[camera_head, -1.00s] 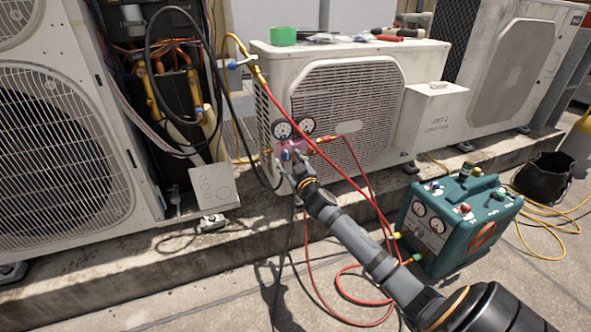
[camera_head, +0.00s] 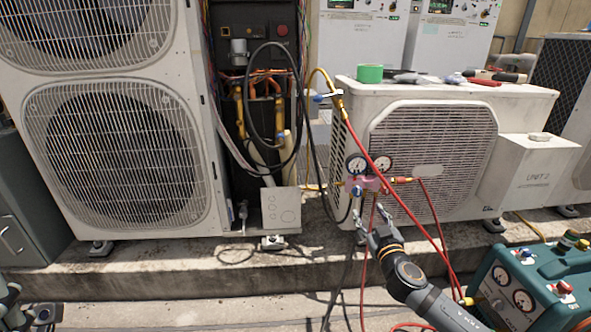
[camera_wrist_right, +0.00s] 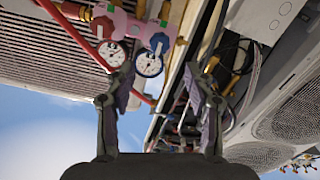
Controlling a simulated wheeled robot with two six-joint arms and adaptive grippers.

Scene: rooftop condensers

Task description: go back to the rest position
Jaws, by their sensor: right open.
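My right gripper (camera_head: 373,222) is open and empty just below the pink gauge manifold (camera_head: 371,184), in front of the white condenser unit (camera_head: 435,130). In the right wrist view its two fingers (camera_wrist_right: 160,88) stand apart with nothing between them. The manifold (camera_wrist_right: 128,27) with its two dials shows above the fingers there. A blue knob (camera_head: 358,191) sits on the manifold's lower side, close to the fingertips; no contact shows. Part of my left arm or gripper (camera_head: 12,305) shows at the lower left edge, too cut off to tell its jaw state.
Red hoses (camera_head: 424,228) hang beside my right arm. The teal recovery machine (camera_head: 535,280) stands at the lower right. A tall condenser (camera_head: 125,150) with an open wiring bay is at left. The concrete ledge (camera_head: 180,275) in front is mostly clear.

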